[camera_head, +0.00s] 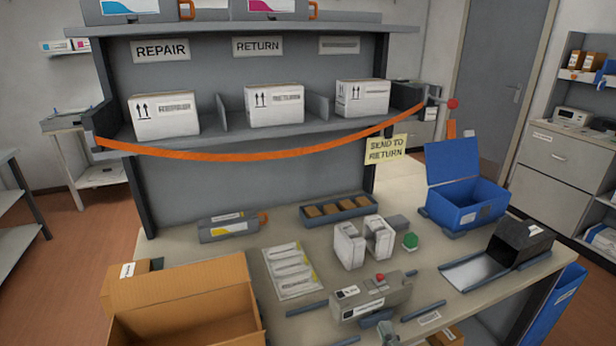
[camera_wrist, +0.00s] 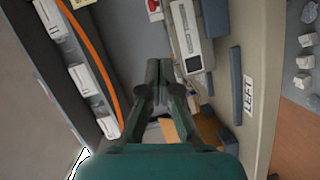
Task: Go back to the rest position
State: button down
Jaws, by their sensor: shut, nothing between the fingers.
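My gripper (camera_wrist: 158,75) shows in the wrist view with its two dark fingers together, shut and empty. It hangs in the air over the workbench, with no object touching its fingertips. In the head view I cannot make out my gripper for sure. The workbench (camera_head: 235,270) carries a yellow-marked toner cartridge (camera_head: 228,226), a printed sheet (camera_head: 292,270), two white blocks (camera_head: 348,245) and a grey device with a red button (camera_head: 370,298).
An open cardboard box (camera_head: 185,295) fills the bench's front left. A blue open bin (camera_head: 465,205) and a black tray unit (camera_head: 520,243) stand right. An orange strap (camera_head: 260,155) crosses the shelf holding white boxes (camera_head: 275,104). A yellow note (camera_head: 385,149) hangs there.

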jog(key=s+f+m, duration=0.4)
jog(key=s+f, duration=0.1)
jog(key=s, duration=0.5)
jog(key=s+f+m, duration=0.4)
jog(key=s, duration=0.7)
jog(key=s+r+m+g, duration=0.1)
jog(key=s+r+m, duration=0.2)
jog(key=s, duration=1.6)
jog(key=m, duration=0.4)
jog(key=shift+m, duration=0.4)
